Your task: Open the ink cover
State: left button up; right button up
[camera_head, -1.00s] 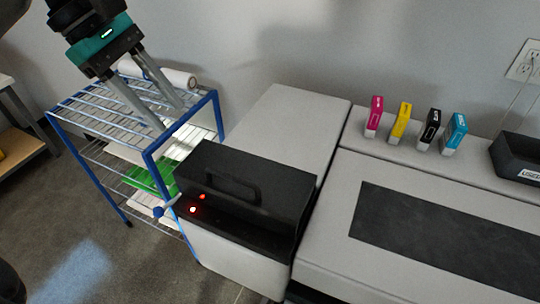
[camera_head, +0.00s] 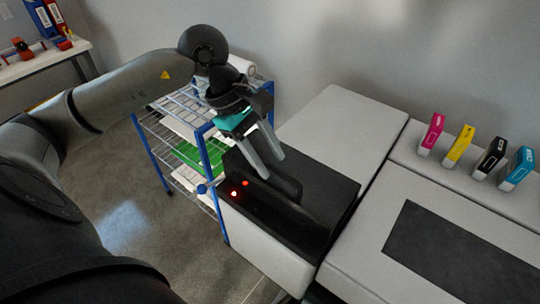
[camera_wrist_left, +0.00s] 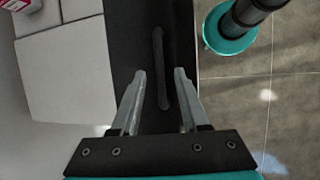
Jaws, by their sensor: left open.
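The ink cover (camera_head: 337,190) is the black lid on the left end of the white printer (camera_head: 340,125). It lies shut, with two red lights at its front left. It also shows as a dark strip in the left wrist view (camera_wrist_left: 124,40). Its raised black handle (camera_head: 290,188) is partly hidden by my gripper in the head view. My left gripper (camera_head: 272,168) is open, pointing down at the handle. In the left wrist view the handle (camera_wrist_left: 158,42) runs between and beyond the open fingers (camera_wrist_left: 160,72); I cannot tell whether they touch it. My right gripper is out of view.
A blue wire rack (camera_head: 180,125) with papers and a green item stands close left of the printer. Magenta (camera_head: 432,134), yellow, black and cyan cartridges stand on the printer's back ledge. Open floor (camera_head: 125,190) lies left of the rack.

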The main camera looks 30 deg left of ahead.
pick_arm(q)
jog(key=shift+d+f, duration=0.25)
jog(key=shift+f, duration=0.25)
grip_shut()
jog(key=shift+w, duration=0.1)
dwell(1.1)
